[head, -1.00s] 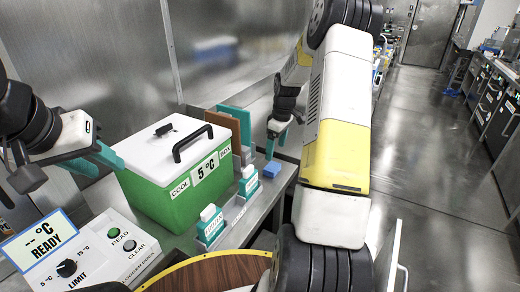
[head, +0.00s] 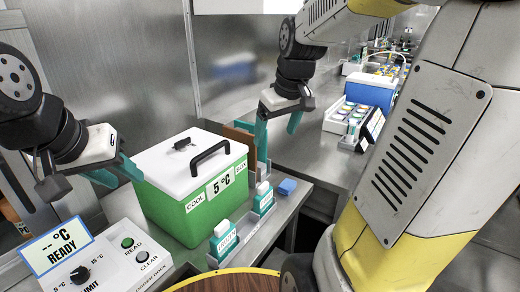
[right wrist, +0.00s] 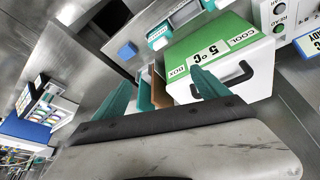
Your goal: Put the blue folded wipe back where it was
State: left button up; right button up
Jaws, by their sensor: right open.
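The blue folded wipe (head: 287,186) lies on the steel bench to the right of the cool box, close to the bench's front edge. It also shows in the right wrist view (right wrist: 127,50). My right gripper (head: 278,122) is open and empty, above and behind the wipe, near the right side of the cool box; its teal fingers (right wrist: 163,92) point toward the box in the wrist view. My left gripper (head: 122,176) is left of the cool box, its teal fingers apart with nothing seen between them.
The green and white cool box (head: 195,190) stands mid-bench. A control panel with buttons (head: 115,255) is at front left. A rack of vials (head: 348,118) and a blue-and-white box (head: 368,92) stand further back.

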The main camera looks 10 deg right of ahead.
jog(key=s+a+m+t, duration=0.1)
jog(key=s+a, duration=0.1)
jog(key=s, duration=0.4)
jog(key=s+a+r+m+t+y, duration=0.1)
jog(key=s+a+m, duration=0.1)
jog(key=s, duration=0.5)
jog(key=shift+s+a+r, duration=0.2)
jog(key=shift+a+r, duration=0.1)
jog(key=shift+a, duration=0.25)
